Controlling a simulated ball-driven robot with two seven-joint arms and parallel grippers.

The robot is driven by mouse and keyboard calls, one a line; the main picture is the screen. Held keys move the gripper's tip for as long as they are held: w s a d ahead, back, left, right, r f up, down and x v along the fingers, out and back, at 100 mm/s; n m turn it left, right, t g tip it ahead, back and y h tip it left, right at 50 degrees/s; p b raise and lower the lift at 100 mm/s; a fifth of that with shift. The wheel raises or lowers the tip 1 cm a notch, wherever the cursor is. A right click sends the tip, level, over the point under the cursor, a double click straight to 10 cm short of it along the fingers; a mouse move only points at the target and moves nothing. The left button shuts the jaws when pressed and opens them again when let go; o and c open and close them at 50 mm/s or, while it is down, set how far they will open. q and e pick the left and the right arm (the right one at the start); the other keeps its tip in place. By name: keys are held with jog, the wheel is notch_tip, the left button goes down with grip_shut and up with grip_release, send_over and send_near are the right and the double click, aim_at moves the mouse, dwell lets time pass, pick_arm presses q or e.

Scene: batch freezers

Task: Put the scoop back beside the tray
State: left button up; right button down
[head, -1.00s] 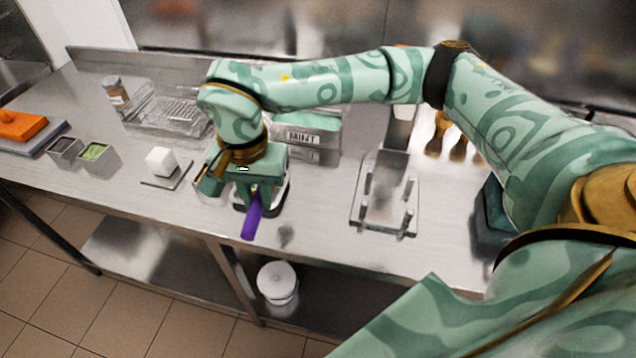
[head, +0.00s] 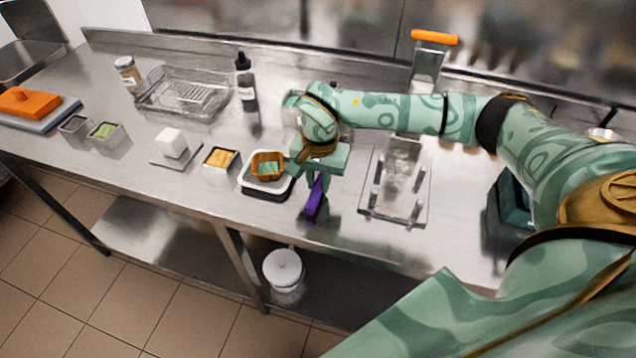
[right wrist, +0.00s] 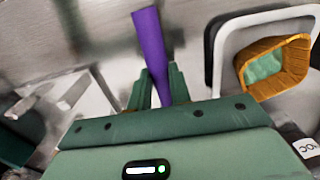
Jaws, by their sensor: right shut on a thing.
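My right gripper (head: 318,178) is shut on the scoop's purple handle (head: 313,202), just right of the small white-rimmed dark tray (head: 247,184). The handle also shows in the right wrist view (right wrist: 151,48), between the green fingers (right wrist: 160,90). The scoop's bowl cannot be made out. I cannot tell whether the scoop touches the counter. A brown-orange cup (head: 267,158) with green inside sits in the tray. The tray's pale rim (right wrist: 222,45) shows in the right wrist view, apart from the handle. My left gripper is not in view.
A steel container with yellow contents (head: 220,163) and a white block (head: 171,142) are left of the tray. The front edge is close.

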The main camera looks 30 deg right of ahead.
aim_at(319, 182)
jog(key=shift+w+f, duration=0.1)
jog(key=shift+f, duration=0.45)
jog(key=c, duration=1.3)
grip_release()
jog(key=shift+f, duration=0.15)
notch_tip(319, 182, up, 12)
jog(key=shift+d+r+p, duration=0.1)
jog(key=shift+r+p, duration=0.1)
jog(key=shift+p, duration=0.75)
